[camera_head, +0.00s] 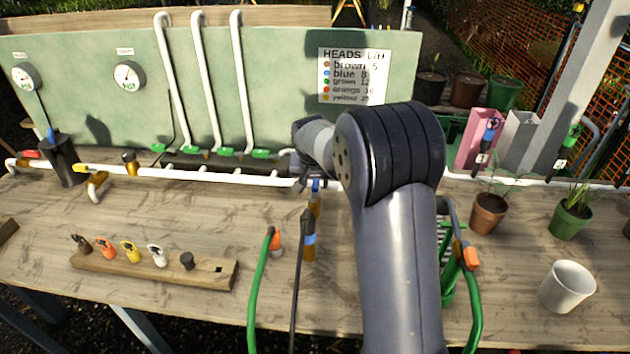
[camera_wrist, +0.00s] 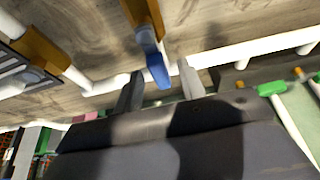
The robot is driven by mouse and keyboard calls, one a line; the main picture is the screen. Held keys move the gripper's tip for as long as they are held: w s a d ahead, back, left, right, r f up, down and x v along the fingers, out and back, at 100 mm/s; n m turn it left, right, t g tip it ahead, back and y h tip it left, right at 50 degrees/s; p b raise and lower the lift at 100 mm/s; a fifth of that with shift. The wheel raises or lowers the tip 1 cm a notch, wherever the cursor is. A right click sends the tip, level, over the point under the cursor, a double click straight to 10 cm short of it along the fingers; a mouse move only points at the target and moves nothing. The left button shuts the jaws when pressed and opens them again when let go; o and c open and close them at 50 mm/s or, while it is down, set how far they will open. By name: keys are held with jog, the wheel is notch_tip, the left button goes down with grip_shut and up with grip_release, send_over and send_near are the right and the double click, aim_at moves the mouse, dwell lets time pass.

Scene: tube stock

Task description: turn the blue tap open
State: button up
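The blue tap (camera_wrist: 157,68) has a blue lever on a brass body (camera_wrist: 142,14) at the white pipe. In the wrist view the lever lies between the two fingers of my gripper (camera_wrist: 160,88), which are spread apart, one on each side. A gap shows on both sides of the lever, wider at the right finger. In the head view a small part of the blue tap (camera_head: 316,185) shows below the front pipe, and my arm hides much around it. My gripper (camera_head: 305,184) is small and partly hidden there.
A white pipe (camera_head: 220,176) runs along the bench, with several green-handled taps (camera_head: 225,151) behind. A dark hose with a blue collar (camera_head: 309,239) and a green hose (camera_head: 258,280) stand in front. A wooden rack (camera_head: 205,278) is at left, a white cup (camera_head: 567,286) at right.

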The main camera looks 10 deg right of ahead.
aim_at(313, 198)
jog(key=b+v, duration=0.1)
jog(key=v, duration=0.9)
jog(key=shift+r, duration=0.4)
jog(key=shift+s+f, duration=0.1)
jog(key=p+x, duration=0.1)
jog(key=x, duration=0.9)
jog(key=shift+f, duration=0.4)
jog(key=shift+d+m, duration=0.2)
jog(key=shift+m, duration=0.5)
jog(key=shift+r, duration=0.1)
